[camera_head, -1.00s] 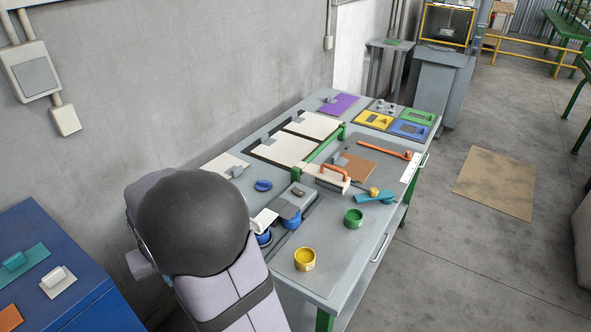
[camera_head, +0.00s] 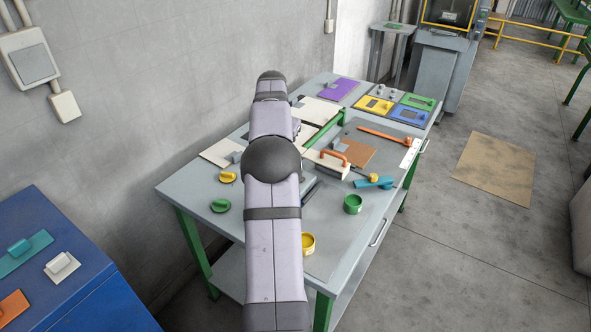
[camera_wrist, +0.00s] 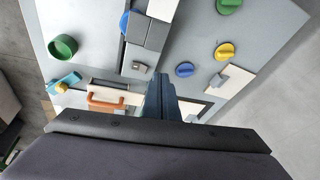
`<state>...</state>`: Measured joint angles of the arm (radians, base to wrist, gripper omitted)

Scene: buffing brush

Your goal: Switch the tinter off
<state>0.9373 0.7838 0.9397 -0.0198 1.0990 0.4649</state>
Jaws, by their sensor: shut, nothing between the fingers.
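No part is clearly labelled as the tinter. A grey machine (camera_wrist: 153,32) with a blue part (camera_wrist: 124,22) and a white part (camera_wrist: 162,10) stands on the table in the wrist view. A small grey switch-like piece (camera_wrist: 141,67) sits at its near end. My gripper (camera_wrist: 160,78) is shut and empty, pointing down over the table just beside that piece. I cannot tell whether it touches. In the head view my arm hides the gripper and most of the machine.
The table (camera_head: 190,189) carries a yellow knob (camera_head: 227,177), a green knob (camera_head: 220,206), a green cup (camera_head: 352,204) and a yellow cup (camera_head: 308,243). A blue knob (camera_wrist: 185,69) lies right of my gripper; an orange handle (camera_wrist: 105,104) lies left.

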